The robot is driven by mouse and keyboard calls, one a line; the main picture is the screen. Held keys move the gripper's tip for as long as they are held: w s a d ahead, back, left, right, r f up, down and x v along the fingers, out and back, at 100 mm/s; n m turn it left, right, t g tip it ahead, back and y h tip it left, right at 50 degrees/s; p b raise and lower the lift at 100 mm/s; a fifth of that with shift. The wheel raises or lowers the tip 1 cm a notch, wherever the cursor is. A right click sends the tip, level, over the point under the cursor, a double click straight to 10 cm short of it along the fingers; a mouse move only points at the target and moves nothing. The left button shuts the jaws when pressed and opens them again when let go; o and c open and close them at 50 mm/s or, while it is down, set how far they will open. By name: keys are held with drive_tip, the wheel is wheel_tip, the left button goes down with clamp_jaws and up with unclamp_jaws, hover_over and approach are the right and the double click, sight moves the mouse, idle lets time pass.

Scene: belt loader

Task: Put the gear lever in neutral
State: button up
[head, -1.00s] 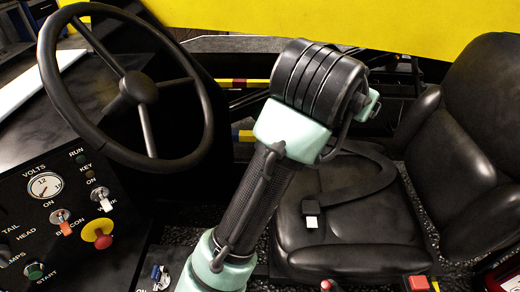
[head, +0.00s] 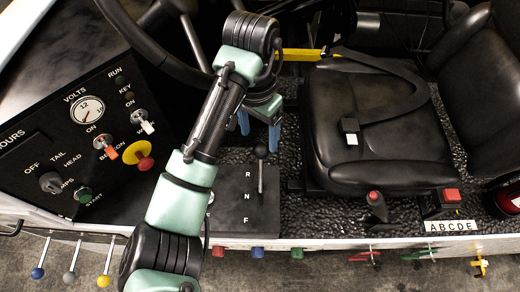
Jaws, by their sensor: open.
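The gear lever (head: 261,172) has a black round knob and a thin stem, and rises from a dark plate (head: 230,212) marked R, N and F. Its knob shows above the R in the head view and its stem runs down towards the N. I cannot tell for sure which letter its foot is at. My gripper (head: 259,131) has blue fingers, is open and empty, and points down just above the knob in the picture. The knob is not between the fingertips as far as I can see. My arm hides the plate's left part.
A black seat (head: 370,120) with a belt stands right of the lever. The steering wheel (head: 160,45) and the switch panel (head: 60,150) are at the left. A red-topped lever (head: 375,198) and a red button (head: 452,194) are by the seat. Coloured knobs line the front edge.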

sight(260, 148)
wheel_tip(260, 148, down, 6)
drive_tip(key=shift+d+r+p, duration=0.1)
drive_tip(key=shift+p, duration=0.3)
clamp_jaws()
idle(1.2)
